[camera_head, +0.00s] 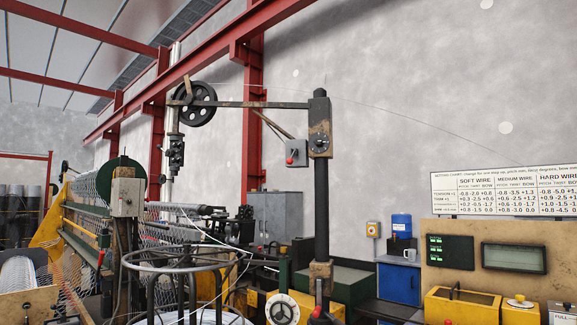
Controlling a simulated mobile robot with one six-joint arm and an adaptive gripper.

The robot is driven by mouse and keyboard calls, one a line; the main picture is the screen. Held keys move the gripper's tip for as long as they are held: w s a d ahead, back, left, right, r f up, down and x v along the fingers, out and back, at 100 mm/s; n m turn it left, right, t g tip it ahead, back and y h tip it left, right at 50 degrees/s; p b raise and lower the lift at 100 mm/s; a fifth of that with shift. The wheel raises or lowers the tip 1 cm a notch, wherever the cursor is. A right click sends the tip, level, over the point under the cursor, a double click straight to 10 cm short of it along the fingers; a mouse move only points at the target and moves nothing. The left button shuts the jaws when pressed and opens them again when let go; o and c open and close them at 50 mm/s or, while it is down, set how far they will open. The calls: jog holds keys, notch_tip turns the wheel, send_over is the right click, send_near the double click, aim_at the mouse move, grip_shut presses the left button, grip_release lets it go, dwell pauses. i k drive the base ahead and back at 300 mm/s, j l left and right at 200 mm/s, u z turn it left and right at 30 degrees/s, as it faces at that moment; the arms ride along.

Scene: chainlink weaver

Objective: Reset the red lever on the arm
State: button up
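A dark horizontal arm (250,104) reaches left from a tall black post (321,200) to a spoked black wheel (194,103). A thin slanted rod hangs below the arm and meets a small grey box (298,152) beside the post. A red knob (290,160) shows at the box's lower left; it seems to be the end of the red lever, but it is too small to tell the lever's position. My gripper is not in view.
A round wire stand (180,258) and a mesh-weaving machine (90,215) fill the lower left. A white handwheel (282,310) is at the bottom middle. Another red knob (317,311) is near the post's foot. A settings chart (505,192) stands above the control bench at right.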

aim_at(290, 160)
jog(key=i+j+z, duration=0.25)
jog(key=i+j, duration=0.4)
jog(key=i+j+z, duration=0.3)
jog(key=i+j, duration=0.5)
